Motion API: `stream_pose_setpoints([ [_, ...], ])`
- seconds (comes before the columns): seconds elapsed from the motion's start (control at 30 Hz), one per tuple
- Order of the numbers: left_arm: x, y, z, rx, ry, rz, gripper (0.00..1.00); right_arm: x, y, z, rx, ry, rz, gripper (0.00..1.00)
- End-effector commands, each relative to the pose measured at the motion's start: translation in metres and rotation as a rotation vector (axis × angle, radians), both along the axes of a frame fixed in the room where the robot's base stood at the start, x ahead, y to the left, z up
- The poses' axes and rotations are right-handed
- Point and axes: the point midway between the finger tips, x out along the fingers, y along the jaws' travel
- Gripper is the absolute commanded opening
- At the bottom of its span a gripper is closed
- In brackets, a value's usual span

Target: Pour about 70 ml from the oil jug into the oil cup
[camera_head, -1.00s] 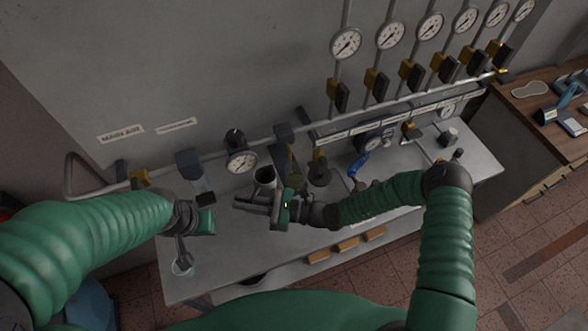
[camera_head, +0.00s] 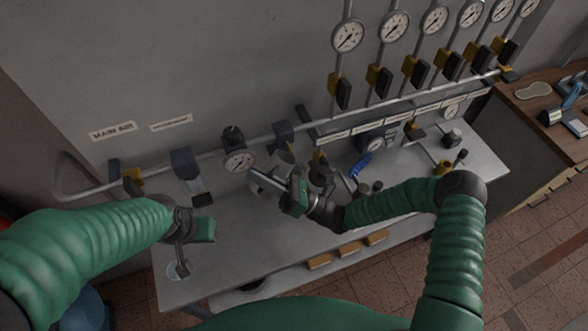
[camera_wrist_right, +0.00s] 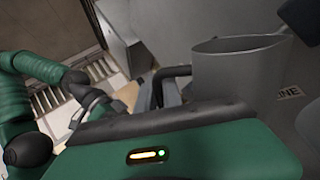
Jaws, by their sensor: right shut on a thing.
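The oil jug, a grey metal vessel (camera_head: 277,162), is held in my right gripper (camera_head: 268,182) above the bench, near the back wall. In the head view it looks tilted and is partly hidden by the fingers. In the right wrist view the jug (camera_wrist_right: 237,78) shows large, with its wide rim and dark handle; I cannot see the oil. A small clear cup (camera_head: 177,271), which looks like the oil cup, is at the bench's front left.
A grey bench (camera_head: 225,245) runs under a pipe with yellow-and-black valves and round gauges. A lower gauge (camera_head: 239,161) is close to the jug. A blue-handled part (camera_head: 362,163) and small dark parts lie to the right. The bench between the two grippers is clear.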

Motion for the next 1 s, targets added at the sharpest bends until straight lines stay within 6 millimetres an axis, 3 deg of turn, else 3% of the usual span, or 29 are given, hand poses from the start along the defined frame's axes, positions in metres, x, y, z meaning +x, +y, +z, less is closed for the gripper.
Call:
stream_pose_setpoints([
  [0.43, 0.000, 0.000, -0.010, 0.000, 0.000, 0.000, 0.22, 0.007, -0.010, 0.021, 0.189, 0.112, 0.002, 0.00],
  [1.0, 0.000, 0.000, -0.024, 0.000, 0.000, 0.000, 0.22, 0.012, -0.019, 0.020, 0.304, 0.175, 0.005, 0.00],
])
